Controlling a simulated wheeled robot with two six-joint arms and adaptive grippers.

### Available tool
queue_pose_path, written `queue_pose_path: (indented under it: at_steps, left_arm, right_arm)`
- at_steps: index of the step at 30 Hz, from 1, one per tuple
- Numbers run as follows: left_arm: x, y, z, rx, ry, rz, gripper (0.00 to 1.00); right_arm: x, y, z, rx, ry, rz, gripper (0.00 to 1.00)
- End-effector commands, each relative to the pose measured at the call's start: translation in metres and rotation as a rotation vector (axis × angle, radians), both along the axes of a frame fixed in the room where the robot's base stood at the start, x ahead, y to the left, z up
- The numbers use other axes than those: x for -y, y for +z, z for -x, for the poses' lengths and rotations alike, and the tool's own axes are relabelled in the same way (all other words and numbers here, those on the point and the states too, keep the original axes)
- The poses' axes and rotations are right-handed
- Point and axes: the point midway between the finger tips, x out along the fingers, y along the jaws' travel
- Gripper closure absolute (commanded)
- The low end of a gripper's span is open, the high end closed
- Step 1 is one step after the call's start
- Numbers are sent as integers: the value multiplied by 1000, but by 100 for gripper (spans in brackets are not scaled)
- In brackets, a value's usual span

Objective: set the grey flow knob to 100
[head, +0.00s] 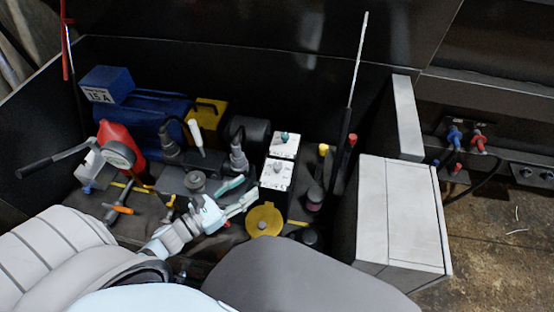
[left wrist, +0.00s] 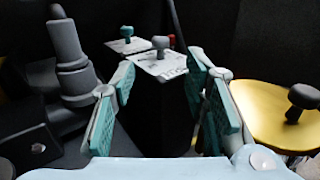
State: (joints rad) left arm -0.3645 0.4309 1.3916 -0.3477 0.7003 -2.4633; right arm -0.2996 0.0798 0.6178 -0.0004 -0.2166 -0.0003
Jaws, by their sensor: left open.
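The grey flow knob (head: 277,168) sits on a white dial plate (head: 268,183) atop a dark box. In the left wrist view the knob appears beyond and between the fingers. My right gripper is not in view.
A yellow round lid (head: 264,219) with a black knob lies close to the left gripper's right finger. A grey stepped fitting (left wrist: 74,65) stands to the left. A tall dark lever (head: 347,130) and a grey cabinet (head: 400,210) are to the right.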

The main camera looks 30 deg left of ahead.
Motion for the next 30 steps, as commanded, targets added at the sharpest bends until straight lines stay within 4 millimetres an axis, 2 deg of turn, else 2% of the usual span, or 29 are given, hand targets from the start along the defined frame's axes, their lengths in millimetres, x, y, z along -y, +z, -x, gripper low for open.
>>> queue_pose_path:
  at_steps: [9, 15, 19, 27, 30]
  left_arm:
    - [29, 2, -70, 3, 3, 5, 59]
    - [43, 2, -103, 3, 2, 4, 59]
    - [47, 1, -112, 2, 1, 4, 59]
    - [48, 1, -114, 1, 1, 4, 59]
    - [48, 1, -113, 1, 1, 4, 75]
  right_arm:
    - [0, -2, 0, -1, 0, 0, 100]
    - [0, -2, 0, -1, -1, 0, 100]
    - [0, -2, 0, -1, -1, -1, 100]
    - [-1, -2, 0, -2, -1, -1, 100]
    - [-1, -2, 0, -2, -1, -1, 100]
